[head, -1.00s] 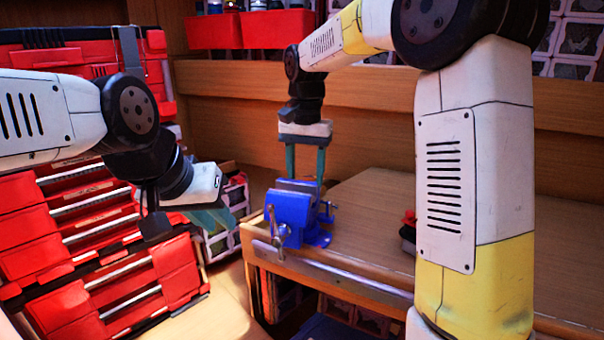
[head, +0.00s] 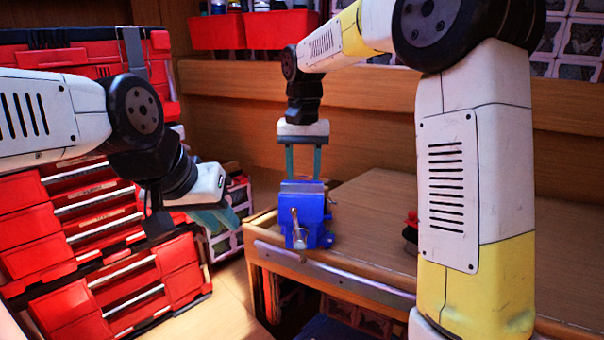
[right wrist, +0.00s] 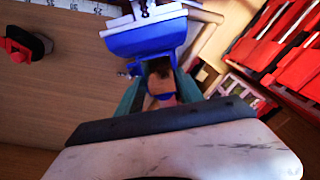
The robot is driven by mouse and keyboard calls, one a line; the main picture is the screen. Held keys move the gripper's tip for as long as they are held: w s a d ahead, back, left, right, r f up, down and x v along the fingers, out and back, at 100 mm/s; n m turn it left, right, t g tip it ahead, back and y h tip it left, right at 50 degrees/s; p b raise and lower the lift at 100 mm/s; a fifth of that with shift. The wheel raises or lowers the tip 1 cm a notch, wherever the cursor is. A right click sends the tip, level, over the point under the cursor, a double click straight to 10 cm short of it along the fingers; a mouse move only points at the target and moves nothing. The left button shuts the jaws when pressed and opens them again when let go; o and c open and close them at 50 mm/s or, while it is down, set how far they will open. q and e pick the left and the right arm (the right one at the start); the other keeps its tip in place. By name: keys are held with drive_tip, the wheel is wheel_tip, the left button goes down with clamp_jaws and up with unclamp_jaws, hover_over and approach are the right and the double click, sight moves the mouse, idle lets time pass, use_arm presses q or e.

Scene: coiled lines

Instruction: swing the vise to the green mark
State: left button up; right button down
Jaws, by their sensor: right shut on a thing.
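The blue vise (head: 308,218) stands on the wooden bench near its front left corner, its screw and handle facing the front edge. It also shows in the right wrist view (right wrist: 147,40). My right gripper (head: 304,176) reaches down from above, with its teal fingers on either side of the vise's rear part, shut on it. In the right wrist view the fingers (right wrist: 160,90) straddle the vise's back. My left gripper (head: 220,218) hangs to the left, away from the vise; its fingers overlap, so its opening is unclear. I see no green mark in either view.
A small red and black object (head: 411,229) lies on the bench (head: 370,205), partly behind my right arm; it also shows in the right wrist view (right wrist: 25,45). Red tool drawers (head: 90,235) stand at left. Red bins (head: 280,29) sit above the back ledge.

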drive_tip(key=c, duration=0.8)
unclamp_jaws()
drive_tip(key=shift+a, duration=0.1)
drive_tip(key=shift+o, duration=0.2)
drive_tip(key=shift+r, duration=0.1)
wheel_tip(320, 180, up, 8)
drive_tip(key=shift+a, duration=0.1)
